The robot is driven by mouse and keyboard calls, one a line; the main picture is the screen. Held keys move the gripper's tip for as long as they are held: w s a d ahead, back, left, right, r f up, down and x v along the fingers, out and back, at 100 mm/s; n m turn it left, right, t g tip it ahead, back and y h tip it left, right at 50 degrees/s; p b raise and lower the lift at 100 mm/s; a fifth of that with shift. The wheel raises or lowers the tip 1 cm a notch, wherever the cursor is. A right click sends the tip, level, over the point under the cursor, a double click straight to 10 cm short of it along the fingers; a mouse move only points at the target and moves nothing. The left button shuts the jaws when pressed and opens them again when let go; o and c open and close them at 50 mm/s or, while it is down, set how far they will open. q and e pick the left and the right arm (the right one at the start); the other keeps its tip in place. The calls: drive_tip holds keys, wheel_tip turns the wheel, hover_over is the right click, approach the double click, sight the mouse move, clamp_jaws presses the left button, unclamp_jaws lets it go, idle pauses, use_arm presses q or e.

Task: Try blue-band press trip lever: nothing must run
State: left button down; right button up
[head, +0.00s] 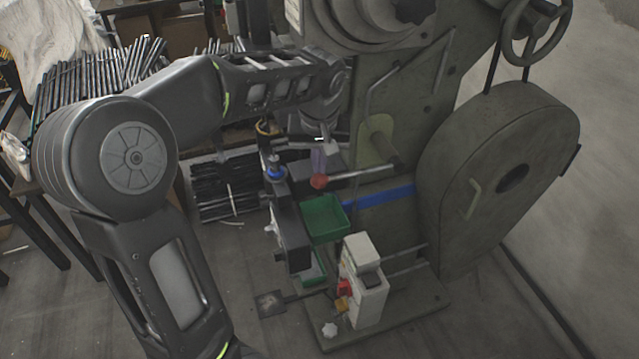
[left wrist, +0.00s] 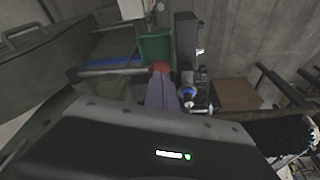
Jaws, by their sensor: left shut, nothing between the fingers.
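The blue-band press (head: 440,110) is a grey-green machine with a blue stripe (head: 385,196) across its body. Its trip lever (head: 360,175) is a metal rod ending in a red ball knob (head: 319,181), which points left in the head view. The knob also shows in the left wrist view (left wrist: 159,67), with the rod (left wrist: 112,72) beside it. My left gripper (head: 318,164) is shut and empty, its pale purple fingers just above the knob. In the left wrist view the fingertips (left wrist: 160,82) meet the knob's outline; I cannot tell whether they touch. My right gripper is not in view.
A green tray (head: 323,219) sits just below the knob. A pale control box (head: 365,290) with a red switch (head: 344,287) stands lower down. A rounded guard (head: 500,180) and a handwheel (head: 535,30) are at right. Bundled rods (head: 225,185) lie behind.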

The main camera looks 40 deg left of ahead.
sight(319, 186)
use_arm(q)
drive_tip(key=shift+b+x, duration=1)
drive_tip(key=shift+x, duration=1.25)
drive_tip(key=b+x, duration=0.2)
drive_tip(key=x, duration=0.1)
drive_tip(key=s+b+x, duration=0.1)
drive_tip(key=b, duration=0.1)
drive_tip(key=shift+w+d+f, duration=0.15)
drive_tip(key=shift+d+f, duration=0.1)
drive_tip(key=shift+f, duration=0.1)
drive_tip(key=s, duration=0.1)
drive_tip(key=s+d+r, duration=0.1)
drive_tip(key=shift+s+d, duration=0.25)
drive_tip(key=shift+d, duration=0.1)
drive_tip(key=shift+r, duration=0.1)
